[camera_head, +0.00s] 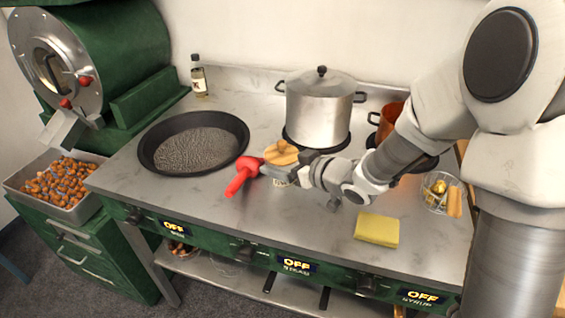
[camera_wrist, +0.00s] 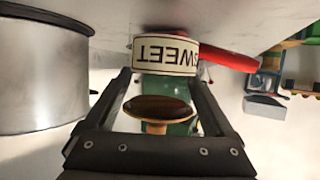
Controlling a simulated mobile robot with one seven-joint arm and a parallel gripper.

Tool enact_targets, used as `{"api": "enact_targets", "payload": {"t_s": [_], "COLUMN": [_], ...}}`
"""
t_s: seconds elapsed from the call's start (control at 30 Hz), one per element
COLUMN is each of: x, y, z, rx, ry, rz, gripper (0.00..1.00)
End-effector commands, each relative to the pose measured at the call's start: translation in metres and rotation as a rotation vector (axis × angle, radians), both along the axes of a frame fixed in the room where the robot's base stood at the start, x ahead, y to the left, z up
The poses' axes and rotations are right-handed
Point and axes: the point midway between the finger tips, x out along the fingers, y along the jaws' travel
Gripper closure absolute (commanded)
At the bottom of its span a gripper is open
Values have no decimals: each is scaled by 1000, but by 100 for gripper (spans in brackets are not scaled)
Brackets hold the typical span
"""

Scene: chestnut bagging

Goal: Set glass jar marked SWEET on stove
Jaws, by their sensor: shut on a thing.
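The glass jar marked SWEET (camera_head: 281,183) has a round wooden lid (camera_head: 281,153) and a cream label. My gripper (camera_head: 272,172) is shut on the jar from the right side. In the wrist view, the label (camera_wrist: 165,55) reads SWEET upside down, between the fingers (camera_wrist: 160,80), with the lid (camera_wrist: 156,107) nearer the camera. The jar's base is at or just above the surface; I cannot tell if it touches.
A red object (camera_head: 241,178) is close left of the jar. The black pan (camera_head: 242,150) is left, the steel pot (camera_head: 318,115) behind, a copper pot (camera_head: 391,115) partly behind my arm. The front left surface is clear.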

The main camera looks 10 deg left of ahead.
Motion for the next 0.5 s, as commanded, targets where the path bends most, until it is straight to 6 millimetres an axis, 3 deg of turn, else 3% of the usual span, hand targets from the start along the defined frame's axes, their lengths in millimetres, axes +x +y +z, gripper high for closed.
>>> {"api": "enact_targets", "payload": {"t_s": [0.5], "x": [0], "y": [0], "z": [-11], "rx": [2], "ry": [-1], "rz": [0], "gripper": [95]}}
